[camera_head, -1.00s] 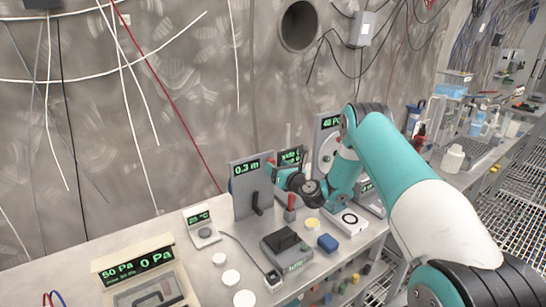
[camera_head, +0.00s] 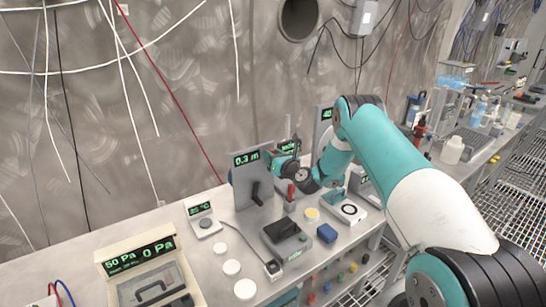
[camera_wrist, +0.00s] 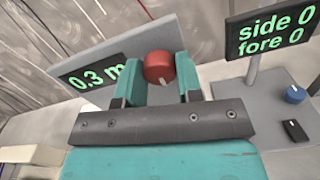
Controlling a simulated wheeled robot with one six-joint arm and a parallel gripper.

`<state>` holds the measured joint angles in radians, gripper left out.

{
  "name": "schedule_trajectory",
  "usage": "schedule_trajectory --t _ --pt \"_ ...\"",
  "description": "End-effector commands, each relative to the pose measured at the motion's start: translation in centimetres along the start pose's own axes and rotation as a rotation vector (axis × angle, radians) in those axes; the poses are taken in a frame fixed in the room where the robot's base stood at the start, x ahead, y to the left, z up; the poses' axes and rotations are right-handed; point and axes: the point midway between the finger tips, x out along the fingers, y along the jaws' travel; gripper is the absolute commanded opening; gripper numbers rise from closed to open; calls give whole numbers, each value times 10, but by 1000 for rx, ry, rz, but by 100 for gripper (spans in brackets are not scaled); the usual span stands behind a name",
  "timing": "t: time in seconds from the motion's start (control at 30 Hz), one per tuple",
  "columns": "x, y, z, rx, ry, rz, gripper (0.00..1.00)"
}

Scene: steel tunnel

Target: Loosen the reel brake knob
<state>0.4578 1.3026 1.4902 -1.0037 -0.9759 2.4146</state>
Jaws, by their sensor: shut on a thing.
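The reel panel is a grey upright plate (camera_head: 244,185) with a green 0.3 m display and a black crank (camera_head: 256,193) on its face. In the wrist view, the red brake knob (camera_wrist: 159,67) with a white mark stands between the teal fingers of my gripper (camera_wrist: 160,88). The gripper is shut on it. The panel also shows behind and left of the knob in the wrist view (camera_wrist: 140,45). In the head view, the fingertips and the knob are hidden around the panel's right edge, where my dark wrist ends.
A display reading side 0, fore 0 (camera_wrist: 275,30) stands right of the gripper. A pressure meter (camera_head: 145,270) and white discs (camera_head: 232,267) are at left.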

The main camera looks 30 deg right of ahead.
Motion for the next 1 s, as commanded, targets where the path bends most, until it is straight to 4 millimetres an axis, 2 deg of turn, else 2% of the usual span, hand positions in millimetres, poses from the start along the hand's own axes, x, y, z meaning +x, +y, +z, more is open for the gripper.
schedule_trajectory --t 0.37,1.0 --pt "0 -2 -3 -176 0 -1 10" --pt "0 -2 -3 -777 -2 -2 10"
